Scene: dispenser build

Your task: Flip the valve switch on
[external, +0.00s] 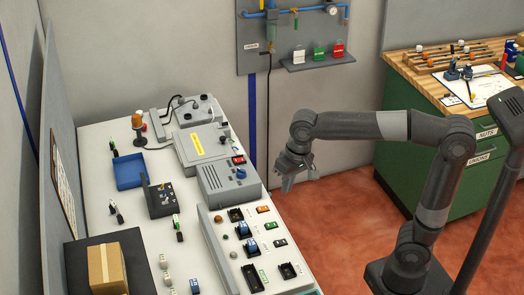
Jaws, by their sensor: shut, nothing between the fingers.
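A grey control box with a blue knob (241,172) stands on the white bench, and a red switch-like part (238,160) sits just behind it. A light panel (213,232) in front carries several small coloured parts, among them two blue-topped ones (243,229). I cannot tell which of these is the valve switch, and labels are too small to read. My gripper (287,190) points down, shut and empty, in the air to the right of the grey box. It looks apart from the bench and every control.
The white bench (95,148) also holds a blue tray (129,171), a dark block (161,197), an orange-topped post (137,122) and a cardboard box (106,268). A wall board (262,73) carries blue pipes. A green wood-topped cabinet (440,152) stands right. Red floor lies between.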

